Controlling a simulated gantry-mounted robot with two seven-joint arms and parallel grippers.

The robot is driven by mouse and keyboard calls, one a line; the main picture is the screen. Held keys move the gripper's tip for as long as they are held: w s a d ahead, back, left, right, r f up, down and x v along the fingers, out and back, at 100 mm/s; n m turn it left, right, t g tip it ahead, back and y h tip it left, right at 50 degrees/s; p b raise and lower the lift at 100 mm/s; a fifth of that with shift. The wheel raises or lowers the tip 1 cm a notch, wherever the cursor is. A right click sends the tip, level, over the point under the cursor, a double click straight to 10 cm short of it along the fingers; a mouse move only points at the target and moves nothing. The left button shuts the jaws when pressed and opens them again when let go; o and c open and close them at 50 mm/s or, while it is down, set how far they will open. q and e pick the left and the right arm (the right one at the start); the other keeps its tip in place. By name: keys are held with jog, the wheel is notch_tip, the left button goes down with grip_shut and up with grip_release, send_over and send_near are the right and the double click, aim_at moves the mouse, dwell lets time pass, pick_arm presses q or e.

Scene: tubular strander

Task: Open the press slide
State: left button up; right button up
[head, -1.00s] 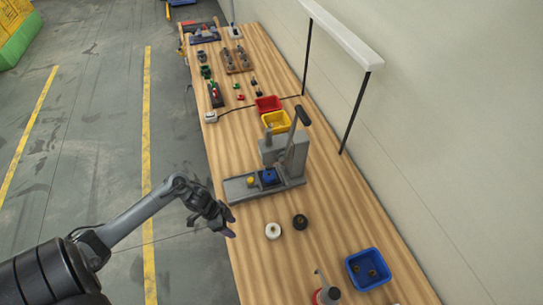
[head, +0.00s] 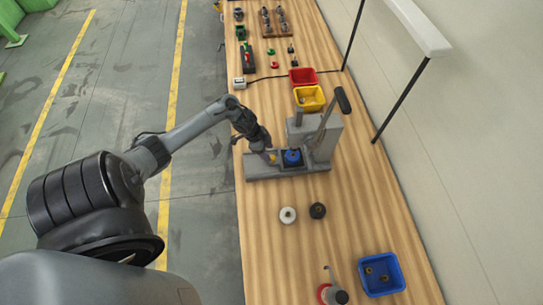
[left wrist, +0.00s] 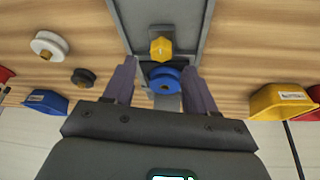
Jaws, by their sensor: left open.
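The grey press (head: 320,135) stands on the wooden bench, with a long lever ending in a black handle. Its flat grey base (head: 258,172) reaches toward the bench's left edge. A yellow knob (head: 272,158) and a blue round part (head: 293,158) sit on the base. My left gripper (head: 268,150) is over the base, close to the yellow knob. In the left wrist view my left gripper (left wrist: 161,70) is open, its fingers on either side of the blue part (left wrist: 166,80), with the yellow knob (left wrist: 161,48) just ahead. I cannot tell whether anything touches. My right gripper is not in view.
Yellow (head: 309,99) and red (head: 302,76) bins stand behind the press. A white spool (head: 287,215) and a black spool (head: 318,210) lie in front, with a blue bin (head: 382,274) at the front right. The bench between them is clear.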

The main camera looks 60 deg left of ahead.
aim_at(272, 158)
pick_arm(q)
jog(key=shift+x, duration=2.35)
grip_shut()
